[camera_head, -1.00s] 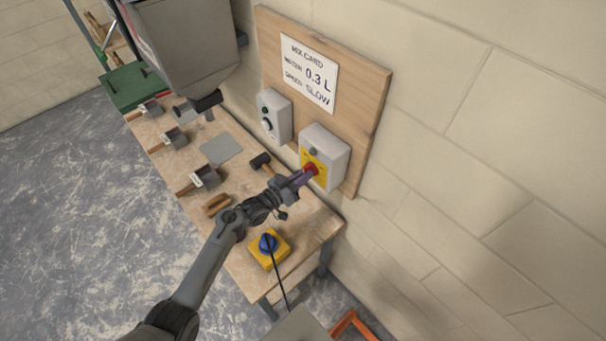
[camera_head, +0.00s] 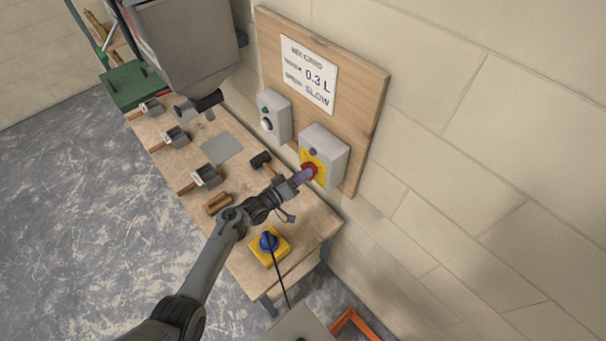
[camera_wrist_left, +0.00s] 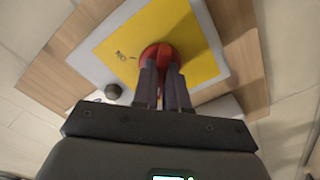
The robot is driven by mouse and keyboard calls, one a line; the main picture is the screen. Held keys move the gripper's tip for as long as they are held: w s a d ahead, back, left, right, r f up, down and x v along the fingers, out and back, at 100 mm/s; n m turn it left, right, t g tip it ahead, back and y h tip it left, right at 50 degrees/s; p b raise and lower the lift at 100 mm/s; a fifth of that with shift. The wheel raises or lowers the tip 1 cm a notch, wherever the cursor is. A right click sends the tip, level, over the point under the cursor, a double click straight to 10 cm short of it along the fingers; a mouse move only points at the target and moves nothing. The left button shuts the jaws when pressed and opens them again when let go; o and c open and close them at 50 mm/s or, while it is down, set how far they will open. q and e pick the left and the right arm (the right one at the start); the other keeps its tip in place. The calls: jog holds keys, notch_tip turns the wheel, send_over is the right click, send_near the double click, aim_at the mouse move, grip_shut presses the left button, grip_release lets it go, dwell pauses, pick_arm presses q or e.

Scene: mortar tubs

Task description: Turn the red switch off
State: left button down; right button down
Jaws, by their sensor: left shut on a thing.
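The red switch (camera_head: 310,169) is a round red knob on a yellow plate (camera_head: 319,178) on the front of a grey box (camera_head: 332,156), fixed to a wooden wall board. My left gripper (camera_head: 302,176) reaches it from the lower left and is shut on the knob. In the left wrist view the red switch (camera_wrist_left: 160,53) shows between and beyond the two dark fingers (camera_wrist_left: 162,75), which cover part of it. My right gripper is not in view.
A grey box with a dial (camera_head: 274,116) is left of the switch box, below a mix card (camera_head: 308,75). A blue knob on a yellow box (camera_head: 269,246), a mallet (camera_head: 262,163) and a wooden-backed brush (camera_head: 217,203) are on the bench beneath my arm.

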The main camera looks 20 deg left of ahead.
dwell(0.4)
pick_arm(q)
jog(key=c, duration=1.2)
grip_release()
jog(key=shift+o, duration=0.2)
jog(key=shift+s, duration=0.1)
jog(key=v, duration=1)
jog(key=shift+s+a+b, duration=0.15)
jog(key=shift+s+b, duration=0.15)
jog(key=shift+b, duration=0.1)
